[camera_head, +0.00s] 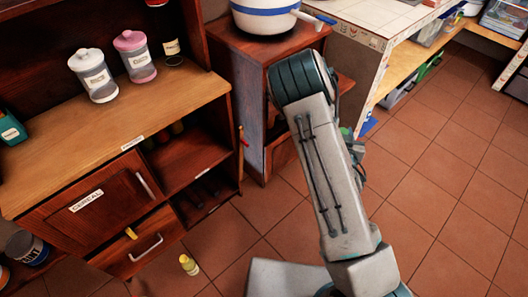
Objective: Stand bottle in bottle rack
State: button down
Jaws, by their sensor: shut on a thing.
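My grey arm (328,180) rises from the lower right to a dark ribbed joint (303,78). Its far part folds back behind that link, and small grey and dark pieces show at its right edge. My gripper is not clearly visible, being hidden behind the arm. A small green patch (346,132) shows beside the arm; I cannot tell whether it is a bottle. No clear bottle rack shows. The wooden cabinet has an open upper compartment (185,160) with several round ends in shadow, and a lower one (208,190) with dark long shapes, perhaps bottles.
Jars (94,76) stand on the wooden counter (60,150). A white pot (265,16) sits on a smaller cabinet (285,45). A small yellow bottle-like item (189,265) is on the tiled floor. A white-topped table (385,22) stands at right; the floor (440,170) there is clear.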

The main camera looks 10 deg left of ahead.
aim_at(218, 182)
jog(key=u, duration=1.3)
jog(key=i, duration=0.25)
jog(key=z, duration=0.05)
